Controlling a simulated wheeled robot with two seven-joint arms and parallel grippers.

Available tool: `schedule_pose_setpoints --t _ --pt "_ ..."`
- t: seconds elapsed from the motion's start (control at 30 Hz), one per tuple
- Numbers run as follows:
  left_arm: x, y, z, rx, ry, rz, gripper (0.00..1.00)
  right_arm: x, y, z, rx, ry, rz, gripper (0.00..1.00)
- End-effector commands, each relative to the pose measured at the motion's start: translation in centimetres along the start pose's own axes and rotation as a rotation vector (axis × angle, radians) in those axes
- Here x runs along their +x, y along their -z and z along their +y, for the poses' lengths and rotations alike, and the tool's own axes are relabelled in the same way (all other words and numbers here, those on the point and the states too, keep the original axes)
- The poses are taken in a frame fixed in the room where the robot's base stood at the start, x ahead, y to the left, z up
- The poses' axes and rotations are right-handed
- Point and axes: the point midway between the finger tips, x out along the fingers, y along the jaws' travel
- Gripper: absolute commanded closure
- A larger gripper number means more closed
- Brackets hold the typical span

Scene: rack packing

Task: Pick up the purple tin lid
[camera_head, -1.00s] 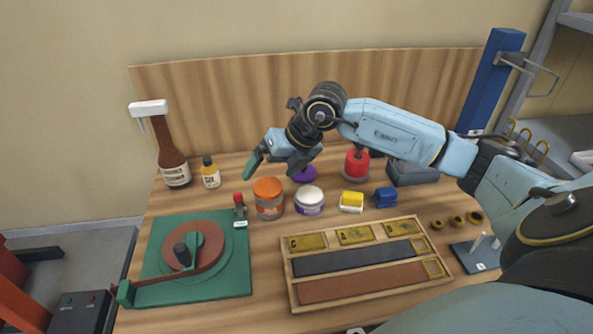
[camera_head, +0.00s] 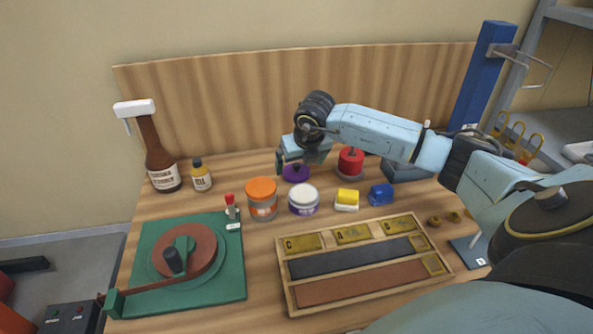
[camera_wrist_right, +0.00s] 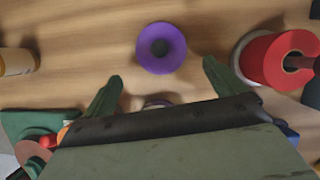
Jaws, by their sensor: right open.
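The purple tin lid (camera_head: 296,172) lies on the wooden table behind the white-lidded jar, with a dark knob in its middle. In the right wrist view the purple lid (camera_wrist_right: 161,48) is a round disc just ahead of the fingertips, between their lines. My right gripper (camera_head: 295,160) is above the lid in the head view, and partly covers it. Its two green fingers (camera_wrist_right: 160,78) are spread apart with nothing between them. My left gripper is not in view.
An orange-lidded tin (camera_head: 262,200) and a white-lidded jar (camera_head: 303,199) stand in front of the lid. A red spool (camera_head: 351,162) is close on its right. A small bottle (camera_head: 201,175) stands to the left. A wooden tray (camera_head: 365,293) lies in front.

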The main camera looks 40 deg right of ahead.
Motion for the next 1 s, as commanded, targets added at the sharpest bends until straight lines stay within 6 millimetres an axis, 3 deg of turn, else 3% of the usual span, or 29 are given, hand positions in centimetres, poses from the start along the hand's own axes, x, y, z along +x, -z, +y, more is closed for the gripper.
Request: schedule_pose_setpoints --t 0.3,0.57,0.93,1.0 --pt "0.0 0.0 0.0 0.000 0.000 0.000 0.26 4.1 -0.3 -0.3 0.001 -0.001 0.002 0.05" --pt "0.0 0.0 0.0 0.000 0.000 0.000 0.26 4.4 -0.3 -0.4 -0.001 0.000 0.001 0.05" --pt "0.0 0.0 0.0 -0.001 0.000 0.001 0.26 4.4 -0.3 -0.4 -0.001 0.000 0.001 0.51" --pt "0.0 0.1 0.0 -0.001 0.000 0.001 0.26 4.4 -0.3 -0.4 -0.001 0.000 0.001 0.53"
